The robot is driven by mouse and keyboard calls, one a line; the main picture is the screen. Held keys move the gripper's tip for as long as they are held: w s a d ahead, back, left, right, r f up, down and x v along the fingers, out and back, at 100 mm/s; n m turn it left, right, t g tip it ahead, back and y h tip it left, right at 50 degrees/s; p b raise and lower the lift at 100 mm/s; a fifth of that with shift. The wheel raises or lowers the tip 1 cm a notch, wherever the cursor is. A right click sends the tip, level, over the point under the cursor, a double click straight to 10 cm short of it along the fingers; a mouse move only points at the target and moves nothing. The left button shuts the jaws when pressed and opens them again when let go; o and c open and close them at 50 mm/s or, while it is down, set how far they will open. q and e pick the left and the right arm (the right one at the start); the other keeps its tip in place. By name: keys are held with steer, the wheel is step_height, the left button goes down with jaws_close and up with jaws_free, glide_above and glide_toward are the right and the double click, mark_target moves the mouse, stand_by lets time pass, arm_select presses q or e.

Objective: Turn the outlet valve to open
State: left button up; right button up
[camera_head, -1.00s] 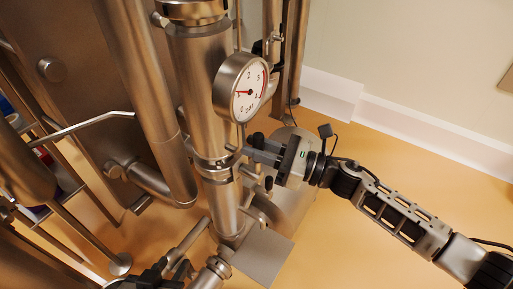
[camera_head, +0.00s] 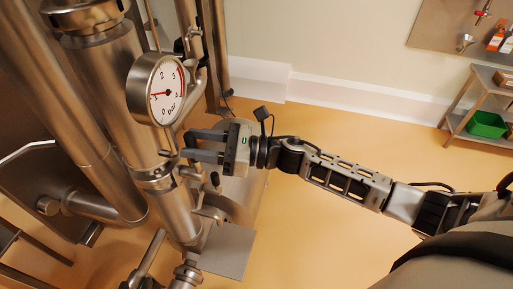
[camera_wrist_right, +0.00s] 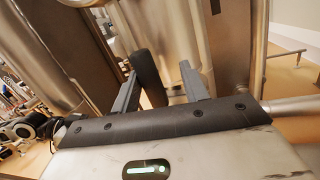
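My right gripper (camera_head: 190,146) reaches in from the right beside the steel column (camera_head: 170,205), below the pressure gauge (camera_head: 157,92). Its fingers are apart. I cannot tell whether this handle belongs to the outlet valve. In the head view the right fingers and the fittings around them overlap, so contact is unclear. My left gripper is not visible in these frames.
A steel plate (camera_head: 226,250) juts out below the column. Pipes crowd the left side and run behind the gauge. Open orange floor (camera_head: 320,235) lies to the right. A shelf with a green bin (camera_head: 487,124) stands at the far right.

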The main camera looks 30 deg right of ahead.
steer(key=b+v, duration=0.3)
steer(key=v, duration=1.2)
